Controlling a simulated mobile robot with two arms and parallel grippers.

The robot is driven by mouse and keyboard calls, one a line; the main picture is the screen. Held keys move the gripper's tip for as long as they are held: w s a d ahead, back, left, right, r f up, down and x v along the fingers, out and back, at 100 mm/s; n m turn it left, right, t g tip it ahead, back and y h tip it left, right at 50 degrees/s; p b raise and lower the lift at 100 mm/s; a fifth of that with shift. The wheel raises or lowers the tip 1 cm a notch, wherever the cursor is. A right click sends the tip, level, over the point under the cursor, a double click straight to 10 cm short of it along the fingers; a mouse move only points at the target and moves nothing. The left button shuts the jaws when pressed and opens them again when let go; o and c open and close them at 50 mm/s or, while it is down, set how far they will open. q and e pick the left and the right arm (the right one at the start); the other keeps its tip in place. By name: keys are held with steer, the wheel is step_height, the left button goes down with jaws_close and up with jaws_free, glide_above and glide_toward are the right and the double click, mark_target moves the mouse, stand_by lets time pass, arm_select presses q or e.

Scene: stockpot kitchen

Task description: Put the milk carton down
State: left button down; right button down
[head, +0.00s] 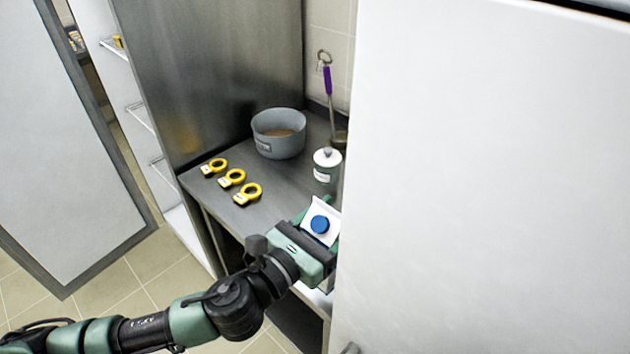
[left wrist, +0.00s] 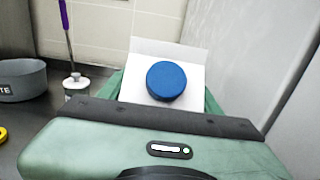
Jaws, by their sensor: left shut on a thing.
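The milk carton (head: 326,212) is white with a round blue cap. My left gripper (head: 308,232) is shut on it at the front right of the steel counter (head: 222,215). In the left wrist view the carton (left wrist: 145,60) stands between the green fingers, its cap facing the camera. The carton's lower part is hidden by the gripper, so I cannot tell whether it touches the counter. My right gripper is in neither view.
A grey bowl (head: 278,134) with brownish contents, a white lidded jar (head: 326,166) and a purple-handled ladle (head: 328,82) stand behind. Several yellow ring-shaped items (head: 232,178) lie on the left. A large white panel (head: 480,180) closes off the right. An open door (head: 60,150) is at far left.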

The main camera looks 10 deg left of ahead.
arm_select(q)
steer(key=w+a+r+p, duration=0.1)
steer(key=w+a+r, duration=0.45)
steer(key=w, duration=0.35)
steer(key=w+a+r+p, duration=0.1)
steer(key=w+a+r, duration=0.4)
steer(key=w, duration=0.4)
step_height(320, 180, down, 19)
steer(key=b, duration=0.5)
steer(key=shift+w+d+r+b, duration=0.2)
steer(key=shift+d+b, duration=0.1)
steer(key=shift+b, duration=0.1)
steer(key=c, duration=0.7)
jaws_free()
steer(key=shift+f, duration=0.3)
steer(key=o, duration=0.4)
steer(key=shift+s, duration=0.1)
steer(key=shift+r, duration=0.1)
